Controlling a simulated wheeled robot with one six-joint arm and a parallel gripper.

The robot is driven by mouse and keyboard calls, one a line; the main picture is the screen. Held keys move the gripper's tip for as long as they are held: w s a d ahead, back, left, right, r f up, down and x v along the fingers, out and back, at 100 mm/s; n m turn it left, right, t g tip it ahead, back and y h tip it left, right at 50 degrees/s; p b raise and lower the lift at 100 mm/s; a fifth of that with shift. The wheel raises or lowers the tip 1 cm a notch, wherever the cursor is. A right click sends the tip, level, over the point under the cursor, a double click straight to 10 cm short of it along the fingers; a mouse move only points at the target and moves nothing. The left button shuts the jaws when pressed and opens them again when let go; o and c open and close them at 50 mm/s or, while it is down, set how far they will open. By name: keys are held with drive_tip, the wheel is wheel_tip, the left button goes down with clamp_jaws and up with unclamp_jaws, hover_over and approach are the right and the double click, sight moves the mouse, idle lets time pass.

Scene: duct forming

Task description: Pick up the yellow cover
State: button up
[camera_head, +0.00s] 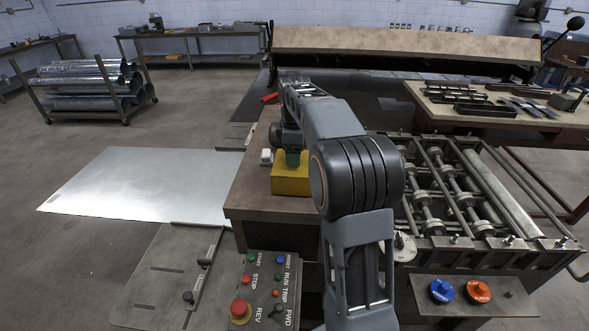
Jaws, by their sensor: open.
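The yellow cover (290,181) is a block-shaped piece on the brown bench top left of centre, beside my arm. My gripper (292,160) is at the end of my arm, pointing down just above the cover's top. The gripper is open, though its fingers are small and partly hidden by my wrist. I cannot tell whether they touch the cover. My elbow hides the area right of the cover.
A small white item (266,157) sits left of the cover. A metal sheet (150,185) lies further left. A control panel (262,290) with a red stop button is in front. A roller machine (470,190) stands on the right, and a pipe cart (90,85) at back left.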

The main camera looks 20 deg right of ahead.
drive_tip(key=shift+f, duration=0.3)
clamp_jaws()
idle(0.5)
drive_tip(key=shift+r, duration=0.1)
